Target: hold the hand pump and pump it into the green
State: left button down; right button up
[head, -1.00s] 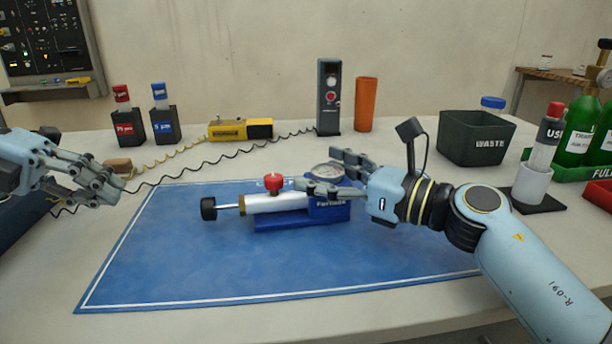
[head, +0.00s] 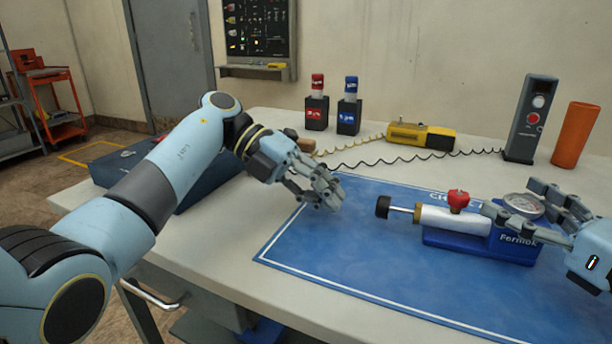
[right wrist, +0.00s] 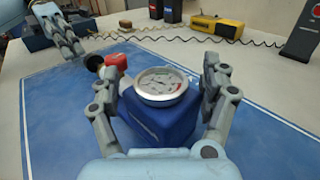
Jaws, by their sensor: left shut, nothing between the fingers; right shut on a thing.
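The hand pump (head: 455,219) lies on the blue mat (head: 330,255), with a white barrel, blue base, red knob (head: 458,200) and black plunger handle (head: 383,207) pointing left on a bare rod. Its round gauge (head: 523,206) also shows in the right wrist view (right wrist: 160,84); the needle is too small to read. My right gripper (head: 515,212) is shut on the pump's blue body, with fingers on both sides of it in the right wrist view (right wrist: 160,100). My left gripper (head: 332,200) is shut and empty over the mat's left edge, left of the handle and apart from it.
Red and blue bottles in black holders (head: 317,113), a yellow device (head: 420,136) with a coiled cord, a black meter (head: 530,118) and an orange cylinder (head: 576,135) stand behind the mat. A dark blue case (head: 120,165) is at left. The mat's front is clear.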

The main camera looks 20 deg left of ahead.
aim_at(380, 206)
pick_arm(q)
jog(key=shift+s+d+f, duration=0.1)
jog(key=shift+d+f, duration=0.05)
jog(key=shift+d, duration=2.15)
jog(key=d, duration=0.4)
jog(key=shift+s, duration=0.15)
jog(key=shift+a, duration=0.45)
jog(key=a, duration=0.4)
jog(key=shift+w+a+r, duration=0.25)
jog(key=shift+a+r, duration=0.1)
jog(key=shift+a, duration=0.05)
jog(key=v, duration=0.8)
jog(key=shift+a+r, duration=0.15)
